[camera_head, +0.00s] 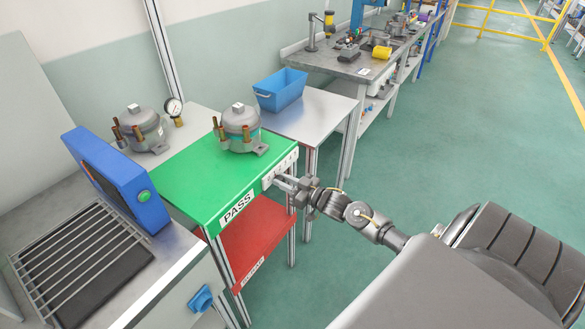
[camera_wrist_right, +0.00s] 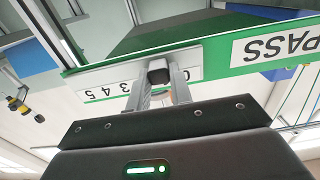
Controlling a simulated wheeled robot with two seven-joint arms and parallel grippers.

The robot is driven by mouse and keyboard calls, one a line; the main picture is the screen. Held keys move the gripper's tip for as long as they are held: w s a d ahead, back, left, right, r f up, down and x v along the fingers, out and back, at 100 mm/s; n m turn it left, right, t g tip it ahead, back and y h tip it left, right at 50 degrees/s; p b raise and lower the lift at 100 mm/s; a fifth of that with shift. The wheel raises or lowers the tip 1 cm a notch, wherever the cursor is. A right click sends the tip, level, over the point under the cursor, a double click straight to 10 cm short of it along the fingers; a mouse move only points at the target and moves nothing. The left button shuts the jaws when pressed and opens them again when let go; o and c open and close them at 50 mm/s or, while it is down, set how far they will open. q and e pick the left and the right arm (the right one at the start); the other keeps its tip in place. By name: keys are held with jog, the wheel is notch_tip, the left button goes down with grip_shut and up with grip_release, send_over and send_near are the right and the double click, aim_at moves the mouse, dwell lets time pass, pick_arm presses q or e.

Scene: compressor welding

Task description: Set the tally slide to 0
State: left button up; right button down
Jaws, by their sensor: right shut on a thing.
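The tally slide (camera_wrist_right: 158,72) is a small dark knob on the white numbered scale strip (camera_wrist_right: 110,90) along the front edge of the green PASS table. My right gripper (camera_wrist_right: 159,86) has one finger on each side of the knob and is shut on it. In the upside-down right wrist view, 3, 4 and 5 show left of the knob and part of a 0 shows to its right; the figures between are hidden by the knob and fingers. In the head view my right gripper (camera_head: 280,182) reaches the strip from the right. My left gripper is not in view.
The green table top (camera_head: 185,180) carries a compressor (camera_head: 240,130), with another (camera_head: 143,130) behind left. A red lower shelf (camera_head: 258,240) lies beneath. A blue bin (camera_head: 281,90) stands on the table behind. A blue panel (camera_head: 112,175) is at left. Floor is clear at right.

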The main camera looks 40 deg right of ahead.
aim_at(268, 184)
jog(key=a, duration=0.1)
jog(key=s+a, duration=0.1)
jog(key=a, duration=0.1)
jog(key=shift+a+r+p, duration=0.1)
jog(key=shift+p, duration=0.3)
jog(key=shift+a, duration=0.25)
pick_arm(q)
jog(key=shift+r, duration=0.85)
pick_arm(e)
jog(key=shift+f, duration=0.2)
jog(key=shift+s, duration=0.1)
jog(key=c, duration=1.2)
grip_release()
jog(key=shift+a+r, duration=0.1)
jog(key=shift+c, duration=0.2)
